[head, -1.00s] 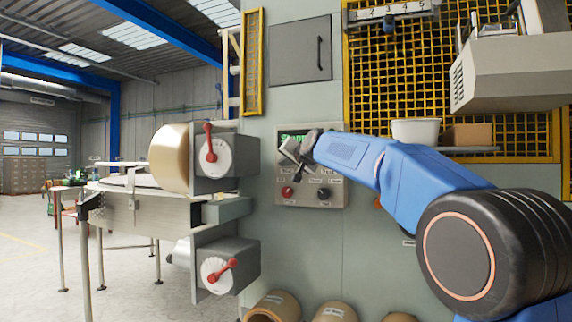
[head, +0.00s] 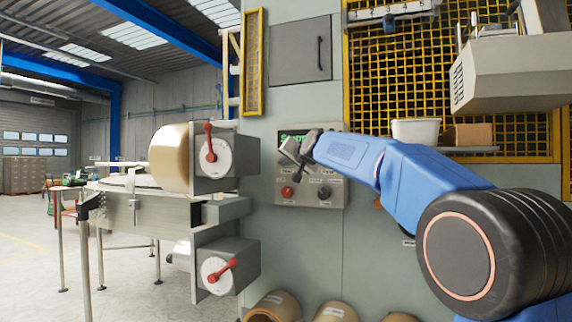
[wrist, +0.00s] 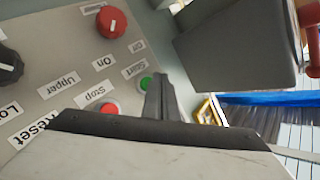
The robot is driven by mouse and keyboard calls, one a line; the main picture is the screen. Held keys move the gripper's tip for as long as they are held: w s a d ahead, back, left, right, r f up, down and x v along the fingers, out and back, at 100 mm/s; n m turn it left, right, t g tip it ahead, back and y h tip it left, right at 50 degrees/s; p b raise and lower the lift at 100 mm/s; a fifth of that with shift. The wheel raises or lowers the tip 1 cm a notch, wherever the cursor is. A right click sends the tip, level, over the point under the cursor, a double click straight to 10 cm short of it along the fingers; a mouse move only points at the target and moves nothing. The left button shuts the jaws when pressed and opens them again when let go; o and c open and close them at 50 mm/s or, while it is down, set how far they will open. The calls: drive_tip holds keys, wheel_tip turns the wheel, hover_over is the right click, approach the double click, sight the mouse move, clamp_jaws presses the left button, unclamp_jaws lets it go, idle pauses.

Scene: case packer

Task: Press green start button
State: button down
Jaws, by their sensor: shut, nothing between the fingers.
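The green start button (wrist: 146,84) shows in the wrist view, under its "Start" label on the grey control panel (wrist: 70,75). My gripper (wrist: 158,78) is shut and empty, its tip just right of the button and overlapping its edge in the picture. I cannot tell whether the tip touches it. A red stop button (wrist: 108,108) lies to the left, partly covered by my gripper's body. In the head view my gripper (head: 288,150) is in front of the panel (head: 334,199) and hides the green button.
The panel also bears a red knob (wrist: 111,21) and a black knob (wrist: 10,63). A green display (head: 290,137) is partly hidden by my gripper. Left of the panel stands a grey box with a red lever (head: 209,145). Tape rolls (head: 275,306) lie below.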

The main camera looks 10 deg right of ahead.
drive_tip(key=shift+w+d, duration=0.15)
drive_tip(key=shift+w, duration=0.05)
drive_tip(key=shift+w+d, duration=0.15)
drive_tip(key=shift+w+d, duration=0.25)
drive_tip(key=shift+w, duration=0.1)
idle(1.1)
idle(0.4)
drive_tip(key=shift+s+a, duration=0.5)
drive_tip(key=shift+s, duration=0.2)
drive_tip(key=shift+s+a, duration=0.1)
drive_tip(key=s+a, duration=0.1)
drive_tip(key=s, duration=0.1)
drive_tip(key=s+a, duration=0.1)
drive_tip(key=s, duration=0.1)
drive_tip(key=shift+a, duration=0.4)
idle(0.5)
